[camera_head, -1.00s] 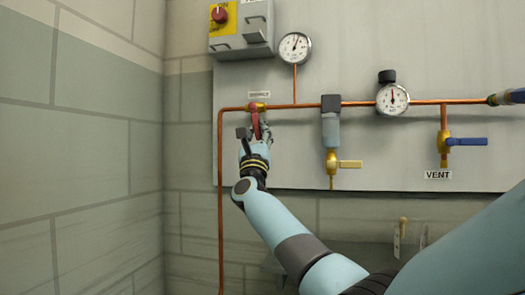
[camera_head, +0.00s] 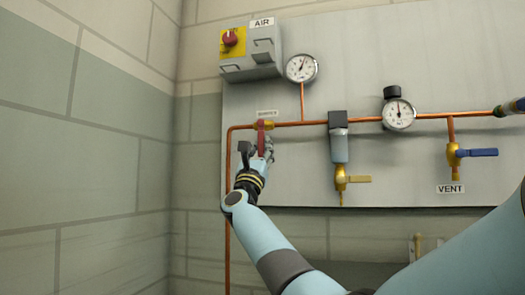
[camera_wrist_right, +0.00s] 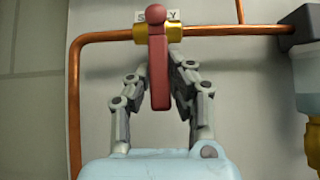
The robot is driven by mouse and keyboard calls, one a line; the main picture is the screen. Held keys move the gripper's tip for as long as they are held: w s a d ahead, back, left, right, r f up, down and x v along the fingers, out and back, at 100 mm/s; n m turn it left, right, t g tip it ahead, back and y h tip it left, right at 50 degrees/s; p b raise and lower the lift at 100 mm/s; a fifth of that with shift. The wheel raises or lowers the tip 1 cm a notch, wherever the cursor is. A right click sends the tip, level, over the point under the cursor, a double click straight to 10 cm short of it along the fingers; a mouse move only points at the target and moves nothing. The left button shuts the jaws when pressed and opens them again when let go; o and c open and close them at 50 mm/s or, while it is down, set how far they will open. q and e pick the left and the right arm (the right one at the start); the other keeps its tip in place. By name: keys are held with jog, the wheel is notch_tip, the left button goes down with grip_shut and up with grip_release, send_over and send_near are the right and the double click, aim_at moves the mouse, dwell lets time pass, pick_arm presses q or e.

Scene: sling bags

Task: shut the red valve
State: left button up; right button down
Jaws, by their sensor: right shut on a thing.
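The red valve is a red lever (camera_head: 261,138) on a brass body, at the left end of the horizontal copper pipe under a small label. The lever hangs straight down, across the line of the pipe. It also shows upright and large in the right wrist view (camera_wrist_right: 159,75). My right gripper (camera_head: 265,150) is at the lever, its fingers on either side of it and shut on it. In the right wrist view the two grey fingers (camera_wrist_right: 160,82) flank the lever; its lower end is between them. My left gripper is out of view.
A yellow-handled valve (camera_head: 358,179) and a blue-handled valve (camera_head: 482,152) over a VENT label sit farther right. Two gauges, (camera_head: 301,68) and (camera_head: 399,114), and a grey AIR box with a red knob (camera_head: 230,38) are on the panel. A block wall stands left.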

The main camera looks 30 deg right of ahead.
jog(key=shift+w+a+f, duration=0.1)
jog(key=c, duration=1.6)
grip_release()
jog(key=o, duration=0.4)
jog(key=shift+w+a, duration=0.1)
jog(key=shift+a, duration=0.1)
jog(key=shift+d, duration=0.1)
jog(key=shift+s+f, duration=0.15)
jog(key=shift+s, duration=0.05)
jog(key=v, duration=1.1)
jog(key=shift+a+f, duration=0.15)
jog(key=shift+a, duration=0.1)
jog(key=shift+f+n, duration=0.1)
jog(key=shift+n, duration=0.2)
